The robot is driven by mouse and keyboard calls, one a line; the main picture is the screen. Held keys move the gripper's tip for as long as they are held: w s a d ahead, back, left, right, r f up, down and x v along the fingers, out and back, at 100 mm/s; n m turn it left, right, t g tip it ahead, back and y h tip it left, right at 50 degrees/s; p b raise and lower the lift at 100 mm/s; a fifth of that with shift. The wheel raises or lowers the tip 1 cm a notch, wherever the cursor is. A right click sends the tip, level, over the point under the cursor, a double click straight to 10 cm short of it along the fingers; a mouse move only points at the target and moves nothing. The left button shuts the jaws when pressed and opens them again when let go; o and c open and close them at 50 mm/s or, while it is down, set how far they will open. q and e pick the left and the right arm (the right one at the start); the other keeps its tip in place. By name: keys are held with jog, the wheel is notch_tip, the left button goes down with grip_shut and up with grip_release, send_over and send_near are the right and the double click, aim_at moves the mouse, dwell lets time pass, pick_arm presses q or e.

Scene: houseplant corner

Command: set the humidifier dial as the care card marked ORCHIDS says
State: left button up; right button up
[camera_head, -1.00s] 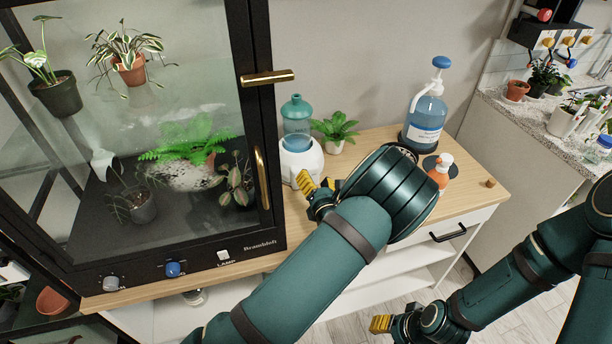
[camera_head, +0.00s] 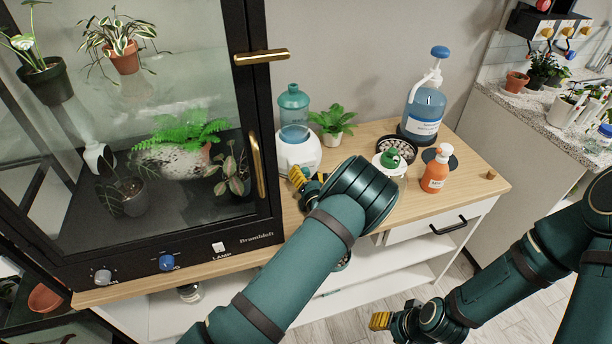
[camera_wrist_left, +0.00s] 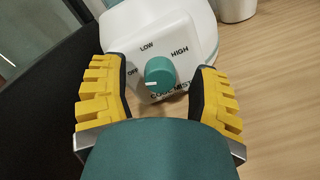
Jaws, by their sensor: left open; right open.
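The humidifier (camera_head: 297,152), a white body with a teal tank, stands on the wooden top right of the glass cabinet. In the left wrist view its teal dial (camera_wrist_left: 160,72) sits on a white face labelled OFF, LOW and HIGH. The dial's white mark points left, near the OFF side. My left gripper (camera_head: 304,183) is open in front of the humidifier; in the wrist view its yellow fingers stand either side of the dial, apart from it. My right gripper (camera_head: 382,322) is open and empty, low over the floor side. I see no ORCHIDS card in these views.
A glass cabinet (camera_head: 150,230) with plants and front knobs fills the left. A small potted fern (camera_head: 333,125) stands close beside the humidifier. A blue pump bottle (camera_head: 424,108), an orange bottle (camera_head: 435,172) and a white item with a green top (camera_head: 390,160) stand further right.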

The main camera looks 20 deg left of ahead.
pick_arm(q)
jog(key=shift+w+a, duration=0.1)
jog(key=shift+w, duration=0.1)
grip_shut()
